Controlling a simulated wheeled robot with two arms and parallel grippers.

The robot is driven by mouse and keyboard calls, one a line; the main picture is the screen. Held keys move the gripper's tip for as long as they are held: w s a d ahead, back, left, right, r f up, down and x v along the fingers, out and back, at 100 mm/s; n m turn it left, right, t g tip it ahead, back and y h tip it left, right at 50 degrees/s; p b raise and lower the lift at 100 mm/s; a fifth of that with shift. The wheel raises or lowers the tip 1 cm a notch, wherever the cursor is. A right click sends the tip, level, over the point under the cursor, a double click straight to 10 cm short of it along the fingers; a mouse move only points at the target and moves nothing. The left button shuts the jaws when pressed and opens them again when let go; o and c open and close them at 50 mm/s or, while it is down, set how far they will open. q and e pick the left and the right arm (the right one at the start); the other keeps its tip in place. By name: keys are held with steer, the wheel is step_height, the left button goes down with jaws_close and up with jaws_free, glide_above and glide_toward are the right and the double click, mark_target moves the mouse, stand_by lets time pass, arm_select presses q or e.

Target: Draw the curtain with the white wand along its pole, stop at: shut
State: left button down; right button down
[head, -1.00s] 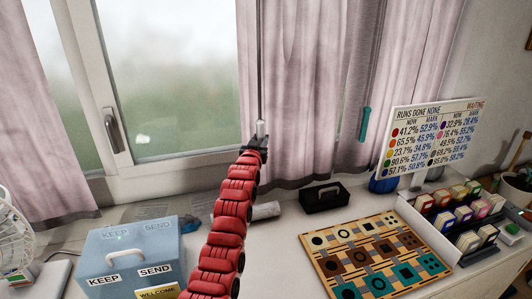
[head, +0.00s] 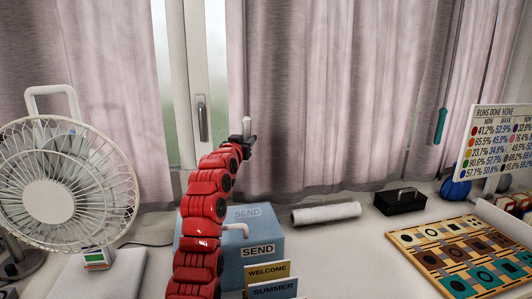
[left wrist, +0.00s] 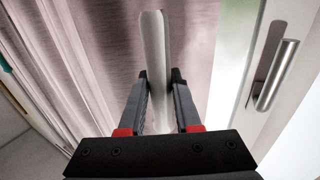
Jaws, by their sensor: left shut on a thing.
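My left gripper (head: 243,141) is shut on the white wand (head: 247,127). In the left wrist view the wand (left wrist: 155,60) stands between the two fingers (left wrist: 160,100). The pink-grey curtain with the white wand (head: 330,90) spreads from the wand to the right across the window. Another pink-grey curtain (head: 90,80) hangs at the left. Between them a strip of window frame with a handle (head: 202,118) and a narrow piece of glass shows. The pole is out of view. My right gripper is not in view.
A teal wand (head: 440,125) hangs farther right. A white fan (head: 60,190) stands at the left. On the sill are a blue box (head: 265,222), a white roll (head: 325,213), a black box (head: 400,202), a patterned board (head: 450,255) and a score sign (head: 500,140).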

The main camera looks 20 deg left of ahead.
arm_select(q)
steer(key=s+a+b, duration=0.3)
steer(key=s+a, duration=0.3)
steer(key=a, duration=0.3)
steer(key=c, duration=0.9)
jaws_free()
steer(key=shift+d+f, duration=0.1)
